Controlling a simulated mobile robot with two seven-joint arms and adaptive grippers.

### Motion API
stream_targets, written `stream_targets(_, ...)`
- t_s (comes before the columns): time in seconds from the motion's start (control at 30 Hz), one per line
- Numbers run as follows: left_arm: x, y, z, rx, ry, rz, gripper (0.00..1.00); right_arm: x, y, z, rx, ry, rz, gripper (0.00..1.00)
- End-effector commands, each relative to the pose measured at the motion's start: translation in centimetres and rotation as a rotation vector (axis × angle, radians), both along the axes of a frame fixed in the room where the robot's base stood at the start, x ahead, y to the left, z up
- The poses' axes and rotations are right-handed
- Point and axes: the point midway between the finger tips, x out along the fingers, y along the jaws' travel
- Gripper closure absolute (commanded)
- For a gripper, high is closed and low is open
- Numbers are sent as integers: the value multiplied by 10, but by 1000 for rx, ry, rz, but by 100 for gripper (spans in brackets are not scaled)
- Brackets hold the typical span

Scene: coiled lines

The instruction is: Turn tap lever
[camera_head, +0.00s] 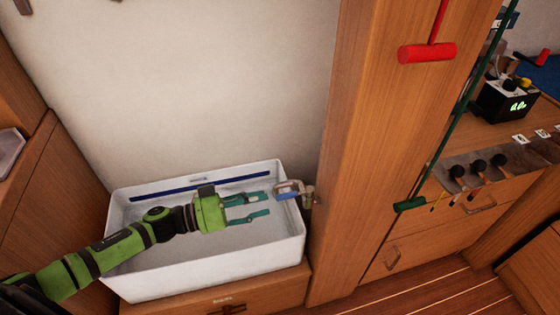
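The tap (297,191) is a small metal fitting on the wooden panel at the right end of the white basin. Its lever (287,196) looks blue and lies low on the tap's left side. My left gripper (268,205) is over the basin, just left of the tap, with its teal fingers pointing right. The fingers are apart and nothing shows between them. The upper finger's tip is close to the lever; I cannot tell whether they touch. My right gripper is not in view.
The white basin (298,246) stands on a wooden cabinet against a pale wall. A wooden post (345,150) rises right of the tap. A red handle (427,53) and a green handle (409,204) hang further right, near a black display box (507,101).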

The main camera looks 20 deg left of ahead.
Motion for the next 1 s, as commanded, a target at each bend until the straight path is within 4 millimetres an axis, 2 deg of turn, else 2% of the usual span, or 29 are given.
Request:
stream_targets(0.17,1,-12,7,-9,5,-34,61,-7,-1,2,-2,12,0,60)
stream_targets(0.5,30,-52,7,-11,3,-29,61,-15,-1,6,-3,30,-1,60)
stream_targets(0.67,36,-60,6,-8,5,-28,61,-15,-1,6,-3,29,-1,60)
stream_targets(0.9,36,-61,5,-7,5,-28,61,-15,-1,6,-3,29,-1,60)
stream_targets(0.93,36,-61,5,-7,5,-28,65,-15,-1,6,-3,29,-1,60)
stream_targets(1.0,36,-61,5,-7,5,-28,93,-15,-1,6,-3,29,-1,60)
